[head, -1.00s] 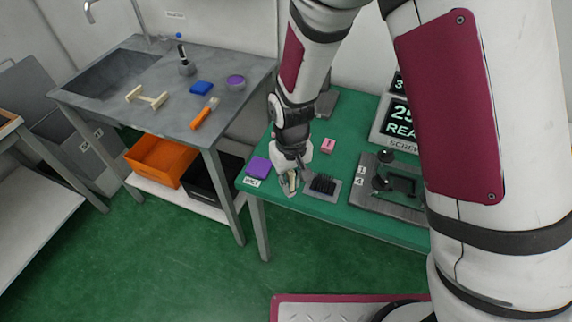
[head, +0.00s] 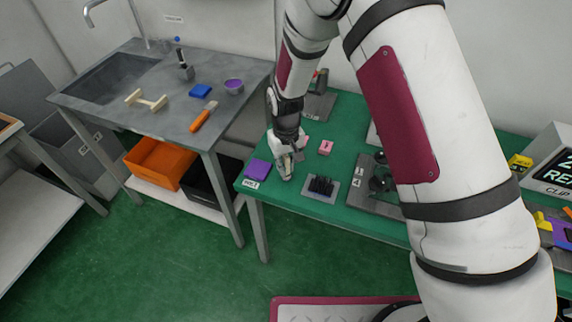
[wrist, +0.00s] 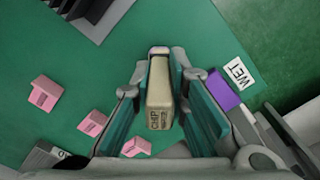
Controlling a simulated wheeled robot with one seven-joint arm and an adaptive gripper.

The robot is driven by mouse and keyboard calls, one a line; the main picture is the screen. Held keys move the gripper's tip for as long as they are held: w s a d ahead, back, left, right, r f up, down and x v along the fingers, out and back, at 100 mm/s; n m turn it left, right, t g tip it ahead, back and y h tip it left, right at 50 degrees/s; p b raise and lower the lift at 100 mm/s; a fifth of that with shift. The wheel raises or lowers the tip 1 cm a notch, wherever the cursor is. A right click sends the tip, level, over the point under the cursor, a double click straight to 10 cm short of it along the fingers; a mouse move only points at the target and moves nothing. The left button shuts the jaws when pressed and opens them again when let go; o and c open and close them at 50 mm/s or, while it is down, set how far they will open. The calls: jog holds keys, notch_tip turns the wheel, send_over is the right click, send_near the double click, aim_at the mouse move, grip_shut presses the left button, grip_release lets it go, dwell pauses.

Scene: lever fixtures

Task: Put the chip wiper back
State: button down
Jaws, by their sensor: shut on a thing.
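My gripper (wrist: 160,95) is shut on the chip wiper (wrist: 159,90), a beige block with "CHIP" lettering on its end, held between the two fingers in the wrist view. In the head view my gripper (head: 285,172) is over the front left part of the green table, and the wiper is mostly hidden there. A purple pad (head: 258,169) with a "WET" label (head: 251,184) lies just left of the gripper; the pad also shows in the wrist view (wrist: 223,92). I cannot tell whether the wiper touches the table.
A grey plate with black bristles (head: 320,187) lies right of my gripper. Pink blocks (head: 326,147) sit behind it, and several show in the wrist view (wrist: 92,123). A dark fixture (head: 374,190) stands further right. A sink bench (head: 150,95) is at the left.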

jog(key=shift+f, duration=0.15)
jog(key=c, duration=1.6)
grip_release()
notch_tip(320, 180, up, 13)
jog(key=shift+f+b, duration=0.15)
jog(key=shift+b, duration=0.3)
jog(key=s+d+r+m+t, duration=0.1)
jog(key=s+d+r, duration=0.4)
jog(key=r, duration=0.4)
jog(key=s+d+r+m+t, duration=0.1)
jog(key=s+d+r+t, duration=0.15)
jog(key=d+r, duration=0.55)
jog(key=s+d+r+m, duration=0.1)
jog(key=s+d+r, duration=0.1)
jog(key=s, duration=0.3)
jog(key=s+d+r+m+t, duration=0.1)
jog(key=s+d+r, duration=0.1)
jog(key=s, duration=0.4)
jog(key=s+d+r+m, duration=0.1)
jog(key=s+d+r, duration=0.2)
jog(key=s, duration=0.3)
jog(key=shift+r+t, duration=0.15)
jog(key=shift+t, duration=0.2)
